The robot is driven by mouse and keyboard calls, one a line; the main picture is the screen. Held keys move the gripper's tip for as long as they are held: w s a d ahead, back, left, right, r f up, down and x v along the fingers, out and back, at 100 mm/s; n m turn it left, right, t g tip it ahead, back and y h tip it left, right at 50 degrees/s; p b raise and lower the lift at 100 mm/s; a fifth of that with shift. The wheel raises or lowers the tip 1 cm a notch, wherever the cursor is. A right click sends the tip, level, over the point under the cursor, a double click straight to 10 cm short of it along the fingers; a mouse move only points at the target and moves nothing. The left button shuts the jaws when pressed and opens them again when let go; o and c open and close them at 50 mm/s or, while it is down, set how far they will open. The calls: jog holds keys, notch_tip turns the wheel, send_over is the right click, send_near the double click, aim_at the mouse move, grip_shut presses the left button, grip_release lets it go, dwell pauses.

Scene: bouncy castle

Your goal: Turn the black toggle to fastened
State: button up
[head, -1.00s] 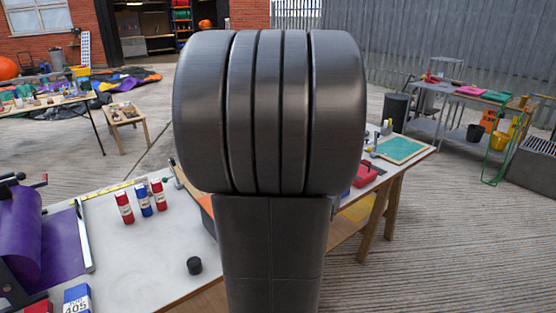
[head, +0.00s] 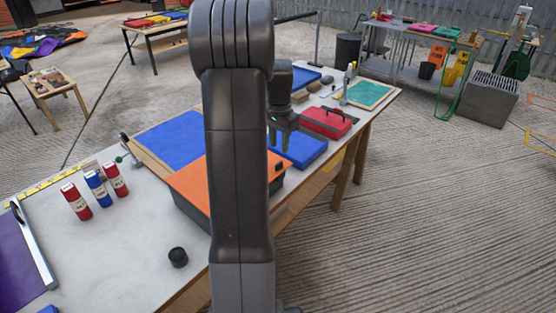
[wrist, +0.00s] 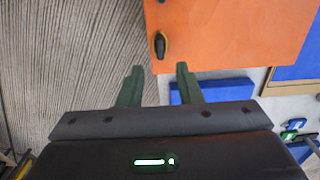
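The black toggle (wrist: 160,45) shows in the wrist view near the left edge of an orange panel (wrist: 225,35). It is a small dark oval with a yellowish rim, and its long side runs roughly up and down the picture. My gripper (wrist: 158,75) is open and empty, its two green-tipped fingers apart just below the toggle in the picture, not touching it. In the head view my gripper (head: 284,136) hangs above the bench beyond the orange-topped box (head: 190,190).
A blue block (head: 298,148) and a red case (head: 327,121) lie near my gripper. Red and blue bottles (head: 96,188) and a black knob-like cylinder (head: 178,257) stand on the near bench (head: 130,245). Open floor lies to the right.

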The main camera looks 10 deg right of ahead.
aim_at(279, 163)
notch_tip(279, 163, down, 7)
jog(key=shift+f, duration=0.2)
grip_shut()
